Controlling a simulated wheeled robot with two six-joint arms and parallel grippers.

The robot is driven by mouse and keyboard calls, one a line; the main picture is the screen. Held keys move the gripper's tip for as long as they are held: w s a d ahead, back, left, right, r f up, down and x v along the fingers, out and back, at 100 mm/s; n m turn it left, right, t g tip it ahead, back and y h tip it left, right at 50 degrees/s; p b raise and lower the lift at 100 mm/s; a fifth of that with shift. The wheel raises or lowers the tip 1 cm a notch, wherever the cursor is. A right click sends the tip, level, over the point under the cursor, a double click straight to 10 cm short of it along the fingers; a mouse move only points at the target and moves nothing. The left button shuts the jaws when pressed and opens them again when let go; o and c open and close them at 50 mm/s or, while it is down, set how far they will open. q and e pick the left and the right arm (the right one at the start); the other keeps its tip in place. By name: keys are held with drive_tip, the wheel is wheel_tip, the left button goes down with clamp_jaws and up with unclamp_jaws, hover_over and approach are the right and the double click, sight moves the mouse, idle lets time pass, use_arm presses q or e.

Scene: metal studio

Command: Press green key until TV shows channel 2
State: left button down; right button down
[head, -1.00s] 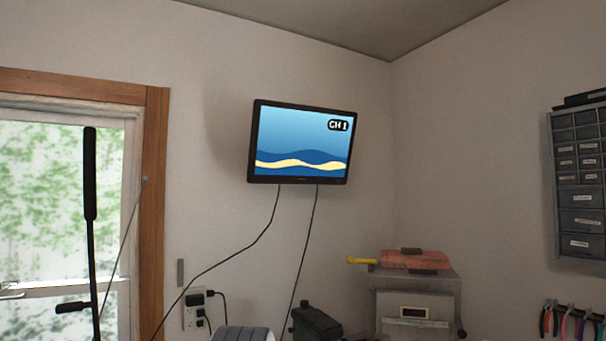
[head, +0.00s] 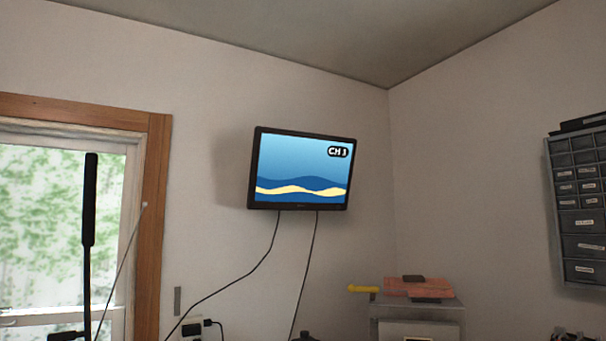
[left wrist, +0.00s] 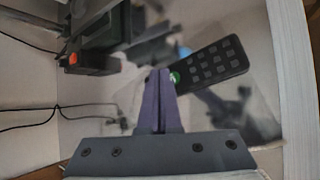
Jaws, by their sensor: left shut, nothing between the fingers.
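The TV (head: 300,175) hangs on the far wall in the head view. In the left wrist view a dark remote (left wrist: 213,62) with several grey keys lies tilted. Its green key (left wrist: 175,77) is at the near end, partly hidden by my left fingers. My left gripper (left wrist: 160,73) is shut and empty, its tips right beside the green key. I cannot tell whether they touch it. My right gripper is not in view.
A window (head: 55,230) in a wooden frame is at the left. Two cables hang from the TV. A drawer cabinet (head: 583,205) is on the right wall. A cart-like unit (head: 415,330) with red and yellow items stands below right of the TV.

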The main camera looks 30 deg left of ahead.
use_arm(q)
drive_tip(key=shift+f, duration=0.15)
idle(0.5)
drive_tip(key=shift+f, duration=0.3)
drive_tip(key=shift+f, duration=0.15)
idle(0.5)
drive_tip(key=shift+r+p, duration=0.65)
drive_tip(key=shift+p, duration=0.35)
